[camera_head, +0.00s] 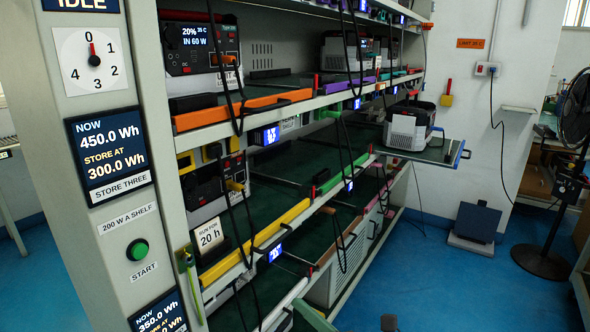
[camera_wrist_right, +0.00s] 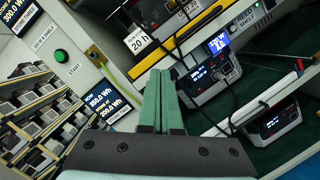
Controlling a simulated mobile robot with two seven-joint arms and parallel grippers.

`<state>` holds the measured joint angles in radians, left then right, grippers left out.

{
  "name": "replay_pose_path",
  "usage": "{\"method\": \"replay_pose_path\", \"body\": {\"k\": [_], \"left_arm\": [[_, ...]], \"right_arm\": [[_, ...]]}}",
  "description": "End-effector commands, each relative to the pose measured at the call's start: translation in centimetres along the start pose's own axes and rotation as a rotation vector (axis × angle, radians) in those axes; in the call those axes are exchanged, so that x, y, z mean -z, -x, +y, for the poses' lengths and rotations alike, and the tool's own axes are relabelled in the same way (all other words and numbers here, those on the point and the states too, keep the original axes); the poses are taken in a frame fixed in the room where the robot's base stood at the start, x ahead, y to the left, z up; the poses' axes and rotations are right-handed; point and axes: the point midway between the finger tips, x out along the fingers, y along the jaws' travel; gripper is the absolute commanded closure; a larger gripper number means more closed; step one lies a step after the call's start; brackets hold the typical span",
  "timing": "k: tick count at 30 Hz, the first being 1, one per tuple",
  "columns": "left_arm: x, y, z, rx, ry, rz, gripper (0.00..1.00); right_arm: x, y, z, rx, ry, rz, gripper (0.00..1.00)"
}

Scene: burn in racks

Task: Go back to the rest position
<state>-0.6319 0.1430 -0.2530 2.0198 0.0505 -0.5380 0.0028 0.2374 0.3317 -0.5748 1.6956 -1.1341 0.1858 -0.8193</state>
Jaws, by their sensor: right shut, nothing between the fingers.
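My right gripper (camera_wrist_right: 158,75) shows in the right wrist view with its two green fingers together and nothing between them. It points toward the lower shelves of the rack, with the 20 h card (camera_wrist_right: 138,40) and the start button (camera_wrist_right: 61,56) beyond its tips. In the head view only a small part of it shows at the bottom edge, in front of the rack's lower shelves. My left gripper is not in either view.
The rack (camera_head: 172,192) fills the left and middle, with power units on several shelves. A shelf tray (camera_head: 445,150) with a grey unit (camera_head: 408,126) sticks out to the right. A fan (camera_head: 568,190) and a floor scale (camera_head: 476,222) stand right. Blue floor (camera_head: 450,285) is clear between.

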Motion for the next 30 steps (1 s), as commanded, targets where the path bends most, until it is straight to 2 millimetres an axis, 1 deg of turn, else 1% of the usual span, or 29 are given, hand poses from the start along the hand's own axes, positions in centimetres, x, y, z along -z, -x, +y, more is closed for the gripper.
{"method": "replay_pose_path", "body": {"k": [1,2,3,5,6,8,9,11,12,16,19,21,22,27,30], "left_arm": [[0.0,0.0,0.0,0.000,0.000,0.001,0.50],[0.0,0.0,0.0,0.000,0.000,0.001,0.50],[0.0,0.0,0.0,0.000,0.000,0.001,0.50],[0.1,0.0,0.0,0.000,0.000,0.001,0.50],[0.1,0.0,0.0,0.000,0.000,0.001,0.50],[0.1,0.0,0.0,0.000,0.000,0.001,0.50],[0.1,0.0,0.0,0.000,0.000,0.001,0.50],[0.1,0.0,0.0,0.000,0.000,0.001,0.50],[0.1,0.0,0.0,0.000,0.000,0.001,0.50],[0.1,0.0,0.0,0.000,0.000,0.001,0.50],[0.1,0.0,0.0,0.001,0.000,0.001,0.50],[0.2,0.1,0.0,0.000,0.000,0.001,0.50],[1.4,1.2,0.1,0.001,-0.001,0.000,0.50],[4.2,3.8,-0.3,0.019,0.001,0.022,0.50],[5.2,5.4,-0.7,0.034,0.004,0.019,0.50]], "right_arm": [[0.9,1.7,-1.1,0.057,-0.228,-0.062,1.00],[1.2,2.7,-1.9,0.092,-0.359,-0.101,1.00],[1.7,4.0,-2.9,0.139,-0.534,-0.155,1.00],[2.9,6.3,-4.6,0.214,-0.790,-0.238,1.00],[3.9,8.0,-5.8,0.266,-0.960,-0.296,1.00],[5.8,10.7,-7.4,0.346,-1.205,-0.386,1.00],[7.2,12.6,-8.3,0.399,-1.358,-0.447,1.00],[9.3,15.3,-9.3,0.474,-1.567,-0.537,1.00],[10.8,16.9,-9.7,0.521,-1.693,-0.594,1.00],[15.4,22.0,-10.1,0.661,-2.044,-0.777,1.00],[18.7,25.5,-9.4,0.761,-2.273,-0.918,1.00],[20.7,27.7,-8.5,0.827,-2.416,-1.019,1.00],[19.0,27.1,-7.8,0.808,-2.394,-1.008,1.00],[16.4,27.4,-6.0,0.796,-2.376,-1.028,1.00],[14.8,27.8,-4.9,0.790,-2.368,-1.044,1.00]]}}
